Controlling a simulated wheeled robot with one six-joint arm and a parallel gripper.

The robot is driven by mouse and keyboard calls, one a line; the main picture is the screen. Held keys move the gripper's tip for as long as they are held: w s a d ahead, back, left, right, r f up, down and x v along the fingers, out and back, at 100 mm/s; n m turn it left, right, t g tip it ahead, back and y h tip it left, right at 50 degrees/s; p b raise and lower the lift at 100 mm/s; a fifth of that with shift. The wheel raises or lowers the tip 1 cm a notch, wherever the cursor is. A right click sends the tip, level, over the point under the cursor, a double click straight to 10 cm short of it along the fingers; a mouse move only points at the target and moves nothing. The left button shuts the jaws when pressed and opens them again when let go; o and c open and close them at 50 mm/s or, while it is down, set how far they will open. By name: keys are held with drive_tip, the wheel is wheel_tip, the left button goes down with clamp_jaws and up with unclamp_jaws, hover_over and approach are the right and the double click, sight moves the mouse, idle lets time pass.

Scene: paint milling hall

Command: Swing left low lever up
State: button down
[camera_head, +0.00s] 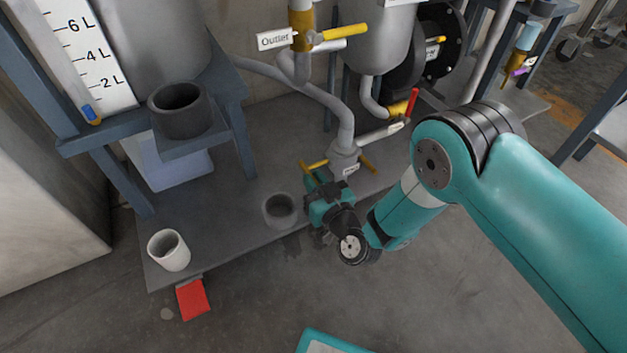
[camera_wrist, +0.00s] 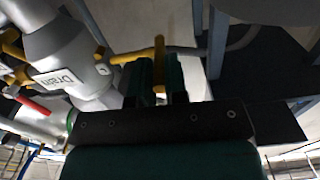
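The left low lever is a yellow handle (camera_head: 314,165) on the left of the grey low drain valve (camera_head: 345,163). In the wrist view the lever (camera_wrist: 159,62) runs lengthwise between my two teal fingers, its free end towards my palm. My gripper (camera_head: 313,181) reaches it from the front; in the wrist view my gripper (camera_wrist: 159,80) has its fingers close on both sides of the lever, with hardly any gap. The valve's "Drain" label (camera_wrist: 60,80) shows at the left. The fingertip contact is partly hidden.
Another yellow lever (camera_head: 368,163) is on the valve's right. A red-handled valve (camera_head: 411,103) is above right, and a yellow outlet lever (camera_head: 344,32) is higher. A dark cup (camera_head: 280,209) and a white cup (camera_head: 169,250) stand left on the platform. Open floor lies in front.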

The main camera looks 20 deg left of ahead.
drive_tip(key=shift+w+r+m+p, duration=0.1)
drive_tip(key=shift+r+m+p, duration=0.2)
drive_tip(key=shift+r+p, duration=0.45)
drive_tip(key=shift+m+p, duration=0.6)
drive_tip(key=shift+p, duration=0.65)
drive_tip(key=shift+f, duration=0.1)
drive_tip(key=c, duration=1.1)
unclamp_jaws()
drive_tip(key=shift+d, duration=0.1)
drive_tip(key=shift+c, duration=0.2)
drive_tip(key=shift+p, duration=1)
